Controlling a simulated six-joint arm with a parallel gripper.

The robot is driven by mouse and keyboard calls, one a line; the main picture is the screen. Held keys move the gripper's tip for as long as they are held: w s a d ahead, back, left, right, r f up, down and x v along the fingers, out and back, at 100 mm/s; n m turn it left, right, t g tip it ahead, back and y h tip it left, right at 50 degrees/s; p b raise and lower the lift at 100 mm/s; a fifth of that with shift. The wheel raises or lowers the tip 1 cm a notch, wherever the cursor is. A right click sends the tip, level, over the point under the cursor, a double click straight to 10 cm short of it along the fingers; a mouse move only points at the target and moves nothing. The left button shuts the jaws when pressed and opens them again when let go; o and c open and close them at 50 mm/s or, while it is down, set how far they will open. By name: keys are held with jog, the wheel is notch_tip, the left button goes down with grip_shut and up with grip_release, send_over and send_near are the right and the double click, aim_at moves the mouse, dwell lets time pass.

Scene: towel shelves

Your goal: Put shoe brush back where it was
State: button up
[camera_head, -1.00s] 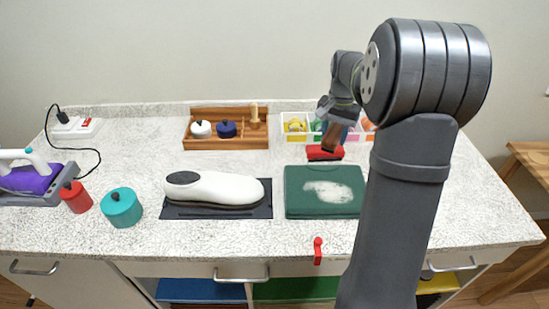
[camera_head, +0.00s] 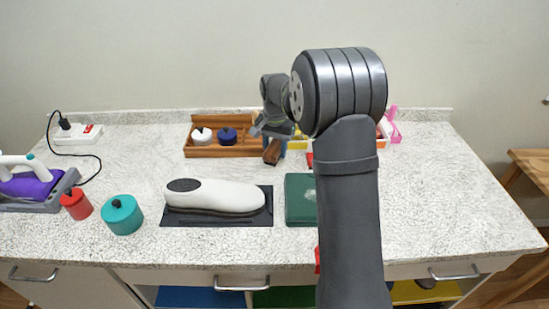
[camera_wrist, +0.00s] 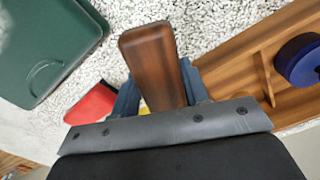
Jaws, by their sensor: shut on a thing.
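The shoe brush (camera_head: 272,152) is held in my gripper (camera_head: 274,138); its brown wooden body points down toward the counter. In the wrist view, the brush (camera_wrist: 152,65) sits between the two blue-grey fingers (camera_wrist: 160,95), and its bristles are not visible. The wooden tray (camera_head: 222,154) with compartments holds a white round tin (camera_head: 201,135) and a dark blue round tin (camera_head: 227,135). My gripper is just beyond the tray's right end, above the counter. In the wrist view, the tray (camera_wrist: 238,72) lies to the right of the brush.
A white shoe (camera_head: 215,196) lies on a dark mat. A green board (camera_head: 300,200) is right of it, partly hidden by my arm. A red item (camera_wrist: 90,104) lies near the gripper. Teal (camera_head: 122,214) and red (camera_head: 76,201) canisters stand left.

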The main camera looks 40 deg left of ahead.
aim_at(275, 145)
jog(key=shift+a+f, duration=0.1)
jog(key=shift+f, duration=1.95)
jog(key=o, duration=1.3)
jog(key=shift+f, duration=0.1)
jog(key=shift+c, duration=0.2)
notch_tip(275, 145, up, 12)
jog(key=shift+r, duration=0.15)
jog(key=shift+f, duration=4.2)
